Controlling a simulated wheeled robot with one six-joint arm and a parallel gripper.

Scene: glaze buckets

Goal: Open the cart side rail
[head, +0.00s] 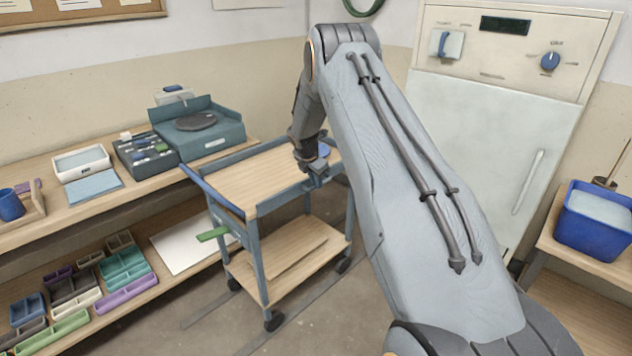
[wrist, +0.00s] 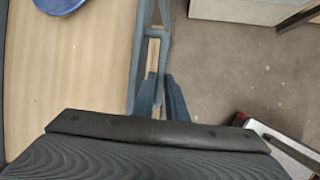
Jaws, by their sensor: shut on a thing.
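The cart has a pale wooden top (head: 265,180) and a blue-grey metal frame, and its top also fills the left of the wrist view (wrist: 70,75). The blue-grey side rail (head: 275,200) runs along the cart's near right edge; in the wrist view the rail (wrist: 137,55) runs down toward my fingers. My gripper (head: 317,184) is at this rail, near its right end. In the wrist view my gripper's fingers (wrist: 160,98) are shut on the rail, one on each side. The exact contact is partly hidden by the gripper body.
A blue round thing (wrist: 60,3) lies on the cart top. A workbench (head: 130,200) with trays stands left. A white kiln-like cabinet (head: 490,140) and a blue bucket (head: 596,222) stand right.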

